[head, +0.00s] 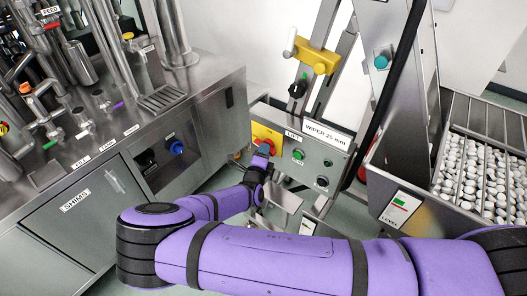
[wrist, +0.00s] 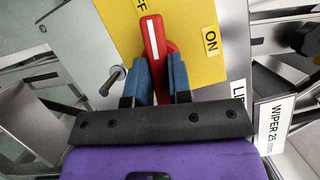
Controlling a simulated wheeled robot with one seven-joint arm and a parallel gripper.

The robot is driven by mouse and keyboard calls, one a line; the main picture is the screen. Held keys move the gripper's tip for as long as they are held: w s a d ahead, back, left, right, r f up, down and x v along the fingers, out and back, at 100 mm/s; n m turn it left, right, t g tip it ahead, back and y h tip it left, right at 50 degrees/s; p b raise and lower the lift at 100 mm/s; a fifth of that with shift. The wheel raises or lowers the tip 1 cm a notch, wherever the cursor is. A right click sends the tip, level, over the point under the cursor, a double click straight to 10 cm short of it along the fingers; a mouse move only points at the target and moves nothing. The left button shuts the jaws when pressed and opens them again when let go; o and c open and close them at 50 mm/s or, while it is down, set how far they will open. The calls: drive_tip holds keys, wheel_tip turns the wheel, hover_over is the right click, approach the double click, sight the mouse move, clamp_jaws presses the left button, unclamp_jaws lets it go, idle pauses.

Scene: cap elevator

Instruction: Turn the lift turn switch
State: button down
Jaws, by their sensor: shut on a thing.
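The lift turn switch is a red handle with a white stripe (wrist: 153,38) on a yellow plate (wrist: 205,70). In the wrist view its striped end points up and slightly left, nearer the partly cut-off OFF label (wrist: 140,6) than the ON label (wrist: 211,41). My gripper (wrist: 160,68) has its blue fingers on either side of the handle and is shut on it. In the head view my gripper (head: 265,150) is at the yellow plate (head: 262,131) on the grey control box, and my arm hides part of the switch.
A green button (head: 298,154) and a black knob (head: 322,181) sit right of the switch, under the WIPER 25 mm sign (head: 326,135). A steel cabinet (head: 75,205) stands left. A bin of white caps (head: 480,180) is at right.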

drive_tip(key=m+h, duration=0.1)
drive_tip(key=m, duration=0.2)
drive_tip(key=m+t+h, duration=0.1)
drive_tip(key=m, duration=0.2)
drive_tip(key=m+h, duration=0.1)
drive_tip(key=m, duration=0.2)
drive_tip(key=shift+w+a+f+m+t+h, duration=0.1)
drive_tip(key=shift+f+m+t+h, duration=0.2)
drive_tip(key=shift+t, duration=0.1)
drive_tip(key=m+h, duration=0.1)
drive_tip(key=m, duration=0.1)
drive_tip(key=m+h, duration=0.1)
drive_tip(key=m, duration=0.2)
drive_tip(key=shift+g, duration=0.3)
drive_tip(key=shift+a+m+g+h, duration=0.1)
drive_tip(key=shift+m+g+h, duration=0.3)
drive_tip(key=shift+m+h, duration=0.7)
drive_tip(key=shift+a+m+g+h, duration=0.1)
drive_tip(key=shift+m+g+h, duration=0.3)
drive_tip(key=shift+m, duration=1.3)
drive_tip(key=c, duration=1)
unclamp_jaws()
drive_tip(key=shift+w, duration=0.1)
drive_tip(key=shift+c, duration=0.2)
drive_tip(key=v, duration=1)
drive_tip(key=shift+s+a+f, duration=0.2)
drive_tip(key=shift+s+f, duration=0.05)
drive_tip(key=shift+s, duration=0.05)
